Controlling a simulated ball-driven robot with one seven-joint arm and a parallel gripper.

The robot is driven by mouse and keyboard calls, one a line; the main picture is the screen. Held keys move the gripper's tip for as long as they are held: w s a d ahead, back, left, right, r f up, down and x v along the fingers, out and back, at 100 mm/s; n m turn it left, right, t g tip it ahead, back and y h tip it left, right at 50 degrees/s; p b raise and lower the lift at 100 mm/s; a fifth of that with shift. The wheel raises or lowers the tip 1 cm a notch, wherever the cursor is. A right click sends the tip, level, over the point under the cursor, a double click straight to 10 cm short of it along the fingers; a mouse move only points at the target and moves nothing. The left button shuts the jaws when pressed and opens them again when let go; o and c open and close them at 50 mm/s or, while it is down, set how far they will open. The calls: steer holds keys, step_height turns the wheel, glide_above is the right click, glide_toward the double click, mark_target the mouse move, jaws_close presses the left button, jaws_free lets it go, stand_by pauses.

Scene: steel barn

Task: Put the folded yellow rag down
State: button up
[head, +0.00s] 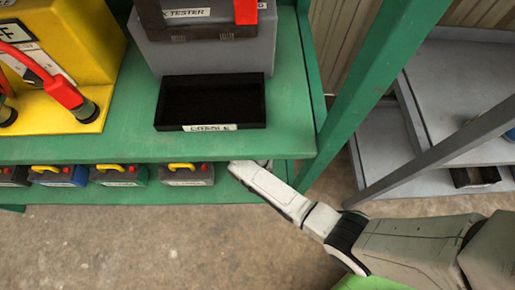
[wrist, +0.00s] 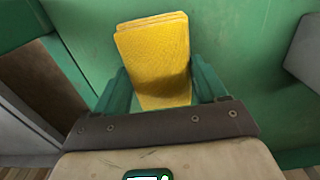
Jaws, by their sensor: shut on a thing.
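The folded yellow rag (wrist: 152,45) shows in the wrist view, between the two green fingers of my gripper (wrist: 163,82). My gripper is shut on it, and its layered far edge sticks out beyond the fingertips. A green shelf surface (wrist: 235,40) lies behind the rag; I cannot tell whether the rag touches it. In the head view my arm reaches in beneath the upper green shelf (head: 130,148), so the rag and fingertips are hidden there.
The lower shelf (head: 225,190) holds several batteries (head: 187,175) to the left of my arm. On the upper shelf stand a black tray (head: 210,100), a grey tester (head: 210,50) and a yellow charger (head: 70,50). A green post (head: 365,80) and grey rack (head: 440,90) stand right.

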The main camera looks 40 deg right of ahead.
steer(key=o, duration=1.1)
steer(key=shift+f, duration=0.15)
steer(key=shift+o, duration=0.2)
step_height(320, 180, up, 12)
steer(key=p, duration=0.5)
